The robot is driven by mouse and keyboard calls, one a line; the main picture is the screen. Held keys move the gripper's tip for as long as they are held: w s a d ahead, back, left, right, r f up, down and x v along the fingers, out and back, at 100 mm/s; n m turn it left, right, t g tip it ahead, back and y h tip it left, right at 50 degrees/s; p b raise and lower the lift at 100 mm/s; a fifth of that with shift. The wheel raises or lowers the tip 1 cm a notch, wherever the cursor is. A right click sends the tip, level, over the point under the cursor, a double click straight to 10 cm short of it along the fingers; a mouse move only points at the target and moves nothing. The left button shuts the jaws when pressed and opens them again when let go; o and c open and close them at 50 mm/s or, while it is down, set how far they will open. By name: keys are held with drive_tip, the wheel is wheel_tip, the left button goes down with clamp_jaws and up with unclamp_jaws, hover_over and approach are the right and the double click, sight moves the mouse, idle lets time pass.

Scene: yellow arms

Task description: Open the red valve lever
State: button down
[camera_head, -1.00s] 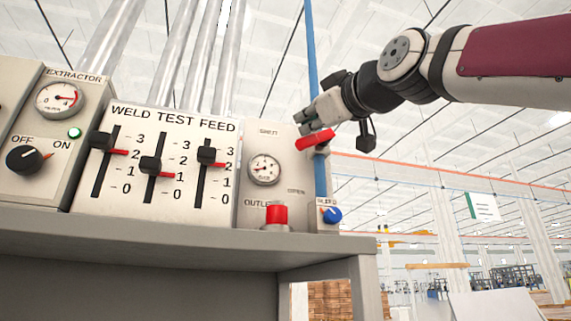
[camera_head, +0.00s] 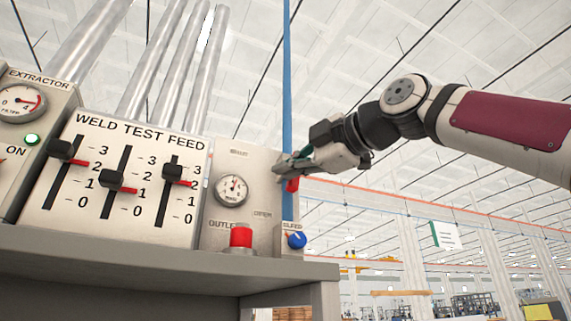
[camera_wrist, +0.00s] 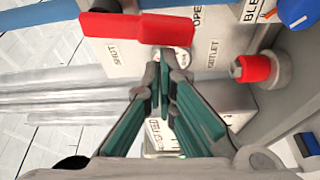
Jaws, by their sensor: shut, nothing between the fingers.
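The red valve lever (camera_head: 292,185) is on the right part of the pale valve panel (camera_head: 216,170). In the head view my gripper covers most of it, and a red piece shows just below the fingers. In the wrist view the lever (camera_wrist: 130,28) lies across the top, just beyond the fingertips. A "SHUT" label (camera_wrist: 113,53) and an "OPEN" label (camera_wrist: 197,18) show beside it. My gripper (camera_head: 278,165) is shut and empty, its fingertips (camera_wrist: 163,58) together close to the lever. I cannot tell whether they touch it.
The panel's round gauge (camera_head: 231,190) is left of the lever. Below are a red outlet knob (camera_head: 241,237) and a blue bleed knob (camera_head: 297,240). Several black sliders (camera_head: 112,180) stand left on the weld test feed panel. A grey ledge (camera_head: 160,258) runs underneath. Right of the panel is open space.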

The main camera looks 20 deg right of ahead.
drive_tip(key=shift+d+f, duration=0.2)
drive_tip(key=shift+d, duration=0.15)
idle(0.3)
drive_tip(key=a, duration=0.4)
drive_tip(key=b+v, duration=0.1)
drive_tip(key=v, duration=0.9)
drive_tip(key=shift+r, duration=0.2)
